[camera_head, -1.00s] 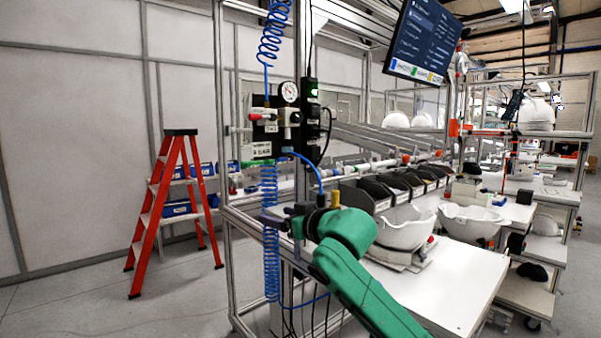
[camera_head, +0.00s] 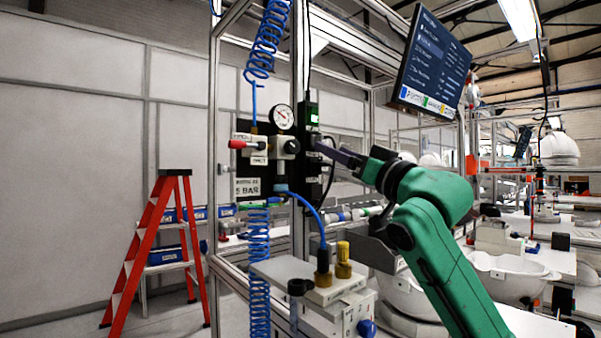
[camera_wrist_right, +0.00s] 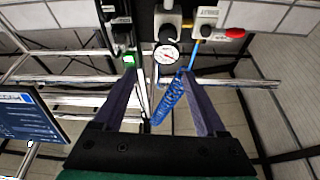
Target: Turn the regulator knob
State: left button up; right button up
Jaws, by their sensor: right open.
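The air regulator (camera_head: 285,147) is a pale block on a black panel, with a dark round knob on its front and a round white pressure gauge (camera_head: 282,117) above it. In the right wrist view, the gauge (camera_wrist_right: 165,55) shows between my fingers, and the regulator (camera_wrist_right: 168,22) lies beyond it near the top edge. My right gripper (camera_head: 335,152) is just right of the regulator at about its height. My left gripper is out of view.
A red-handled valve (camera_head: 238,144) sits left of the regulator. Blue coiled hose (camera_head: 258,270) hangs below it. A black unit with a green light (camera_head: 313,118) stands close by the gripper. A screen (camera_head: 432,62) hangs at upper right; a red ladder (camera_head: 150,245) stands left.

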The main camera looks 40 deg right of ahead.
notch_tip(320, 180, down, 3)
jog(key=s+a+b, duration=0.2)
jog(key=b, duration=0.1)
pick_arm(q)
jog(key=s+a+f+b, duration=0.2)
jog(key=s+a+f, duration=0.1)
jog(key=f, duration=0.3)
pick_arm(e)
jog(key=p, duration=0.7)
send_near(295, 150)
jog(key=r, duration=0.2)
jog(key=p+x, duration=0.1)
jog(key=x, duration=0.1)
jog(key=p+x, duration=0.2)
jog(key=x, duration=0.1)
jog(key=f+p+x, duration=0.1)
jog(key=p+x, duration=0.1)
jog(key=x, duration=0.1)
jog(key=shift+w+d, duration=0.1)
jog(key=shift+w, duration=0.55)
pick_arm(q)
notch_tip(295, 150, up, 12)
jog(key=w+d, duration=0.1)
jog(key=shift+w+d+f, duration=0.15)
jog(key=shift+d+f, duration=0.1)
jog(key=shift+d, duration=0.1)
pick_arm(e)
jog(key=shift+f, duration=0.1)
